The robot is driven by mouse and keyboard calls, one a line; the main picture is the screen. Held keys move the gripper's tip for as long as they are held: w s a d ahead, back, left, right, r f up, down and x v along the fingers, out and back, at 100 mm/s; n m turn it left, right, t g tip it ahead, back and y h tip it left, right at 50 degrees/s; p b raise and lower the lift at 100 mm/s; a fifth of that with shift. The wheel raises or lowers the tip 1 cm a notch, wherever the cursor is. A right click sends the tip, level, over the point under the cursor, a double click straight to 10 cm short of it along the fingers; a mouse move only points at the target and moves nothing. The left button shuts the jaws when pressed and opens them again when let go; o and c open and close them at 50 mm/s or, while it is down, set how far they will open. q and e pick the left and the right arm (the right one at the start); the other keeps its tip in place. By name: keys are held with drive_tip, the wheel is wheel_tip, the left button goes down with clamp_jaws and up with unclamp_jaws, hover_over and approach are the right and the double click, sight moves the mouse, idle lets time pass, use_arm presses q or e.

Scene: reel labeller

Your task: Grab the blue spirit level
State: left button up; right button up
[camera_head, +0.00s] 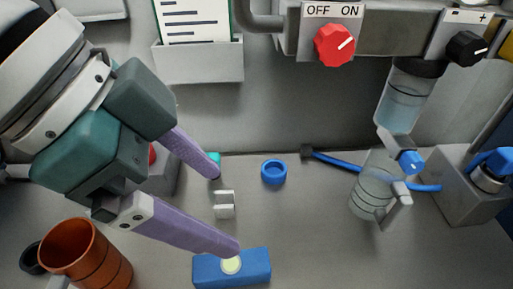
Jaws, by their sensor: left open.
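The blue spirit level (256,263) is a short blue block with a round pale yellow-green vial on top. It lies on the grey surface at the bottom centre of the head view. My left gripper (228,212) comes in from the upper left with its two long purple fingers spread wide apart. It is open, with nothing held between the fingers. The lower fingertip overlaps the top edge of the level beside the vial in the picture; I cannot tell whether it touches. The right gripper is not in view.
An orange-brown cup (88,255) stands at lower left. A small white bracket (224,204) and a blue ring (274,172) sit near the fingers. At right are a clear jar (372,196) and a blue hose (345,165). A red OFF/ON knob (335,45) is above.

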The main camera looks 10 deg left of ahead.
use_arm(q)
drive_tip(key=m+g+b, duration=0.1)
drive_tip(key=m+b, duration=0.1)
drive_tip(key=b, duration=1.1)
approach(231, 263)
drive_tip(key=shift+w+d+f+y, duration=0.25)
drive_tip(key=shift+w+d+y, duration=0.05)
drive_tip(key=shift+w+d, duration=0.15)
drive_tip(key=x, duration=0.6)
drive_tip(key=s+b+x, duration=0.1)
drive_tip(key=x, duration=0.1)
drive_tip(key=shift+f, duration=0.3)
drive_tip(key=shift+w+d+f, duration=0.15)
drive_tip(key=shift+f, duration=0.3)
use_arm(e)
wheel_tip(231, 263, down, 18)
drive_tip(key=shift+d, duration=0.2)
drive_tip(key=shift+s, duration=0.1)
use_arm(q)
drive_tip(key=shift+r, duration=0.1)
clamp_jaws()
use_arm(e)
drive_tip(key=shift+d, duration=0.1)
